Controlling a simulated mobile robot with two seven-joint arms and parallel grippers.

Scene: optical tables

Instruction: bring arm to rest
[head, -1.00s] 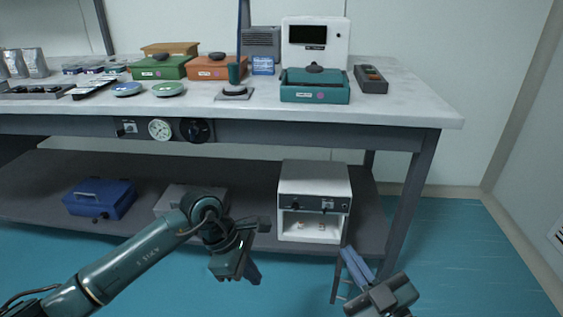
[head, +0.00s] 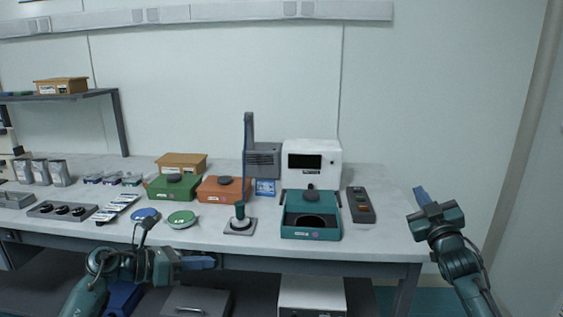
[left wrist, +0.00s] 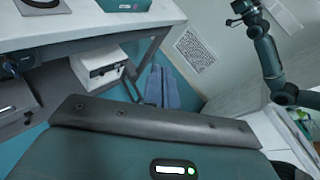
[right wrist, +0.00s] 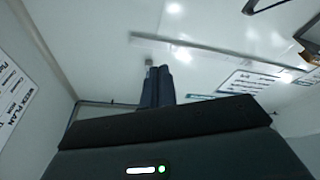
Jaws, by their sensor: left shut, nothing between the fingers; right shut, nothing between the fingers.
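My left gripper (head: 202,262) is at the lower left of the head view, in front of the table's front edge. Its blue fingers point right and are shut with nothing between them; they also show in the left wrist view (left wrist: 160,87). My right gripper (head: 421,196) is raised to the right of the table, clear of it. Its blue fingers point up and are shut and empty; in the right wrist view the fingers (right wrist: 157,87) show against a pale background. Both arms are in the air, and neither gripper touches anything.
The table (head: 375,240) holds a teal box (head: 311,233), a white instrument (head: 312,157), a dark handset (head: 360,205), a green box (head: 174,188), an orange box (head: 221,190) and a post on a base (head: 240,226). Free room lies right of the table.

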